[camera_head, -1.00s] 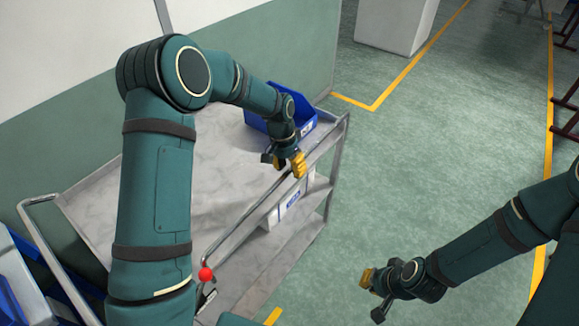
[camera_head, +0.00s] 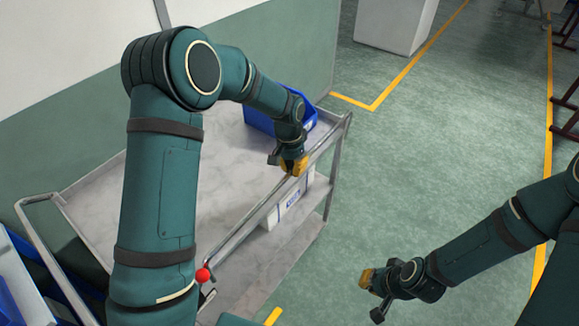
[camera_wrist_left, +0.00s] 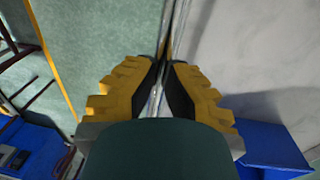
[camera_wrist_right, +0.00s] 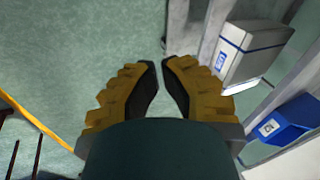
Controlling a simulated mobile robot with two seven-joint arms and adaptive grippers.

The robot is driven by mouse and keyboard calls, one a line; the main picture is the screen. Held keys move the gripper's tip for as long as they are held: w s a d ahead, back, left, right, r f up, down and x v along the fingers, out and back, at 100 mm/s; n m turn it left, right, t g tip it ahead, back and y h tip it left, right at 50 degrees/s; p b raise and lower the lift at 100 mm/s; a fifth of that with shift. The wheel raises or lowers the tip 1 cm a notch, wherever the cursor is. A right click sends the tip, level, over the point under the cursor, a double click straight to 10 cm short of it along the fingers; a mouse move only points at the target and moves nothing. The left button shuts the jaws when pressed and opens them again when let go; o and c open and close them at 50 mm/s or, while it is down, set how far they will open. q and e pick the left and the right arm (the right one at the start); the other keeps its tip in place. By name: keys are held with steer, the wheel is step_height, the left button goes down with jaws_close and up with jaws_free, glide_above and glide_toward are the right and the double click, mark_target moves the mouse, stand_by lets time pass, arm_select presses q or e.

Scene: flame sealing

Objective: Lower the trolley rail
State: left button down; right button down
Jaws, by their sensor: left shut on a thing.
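The grey metal trolley (camera_head: 110,205) stands at the left, against the wall. Its thin trolley rail (camera_head: 245,225) runs along the side facing the open floor, with a red ball (camera_head: 203,275) near its near end. My left gripper (camera_head: 294,168) is on the rail toward its far end. In the left wrist view its yellow fingers are shut on the rail (camera_wrist_left: 178,32), which passes between the black pads. My left arm hides part of the trolley top. My right gripper (camera_head: 366,282) is away from the trolley, over bare floor. In the right wrist view its fingertips (camera_wrist_right: 161,70) are apart and empty.
A blue bin (camera_head: 262,122) sits on the trolley's far end. A white box (camera_head: 290,207) is on a lower shelf. More blue bins (camera_head: 18,275) stand at the near left. A white block (camera_head: 393,25) stands at the back.

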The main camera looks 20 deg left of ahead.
arm_select(q)
steer(key=s+d+f+t+y+b, duration=0.2)
steer(key=d+f+y+b, duration=0.4)
steer(key=b, duration=0.2)
steer(key=s+d+f+t+y+b, duration=0.2)
steer(key=d+f+y+b, duration=0.4)
steer(key=b, duration=0.3)
steer(key=shift+s+d+f+t+y, duration=0.3)
steer(key=shift+s+d+f+y, duration=0.1)
steer(key=shift+d+y, duration=0.15)
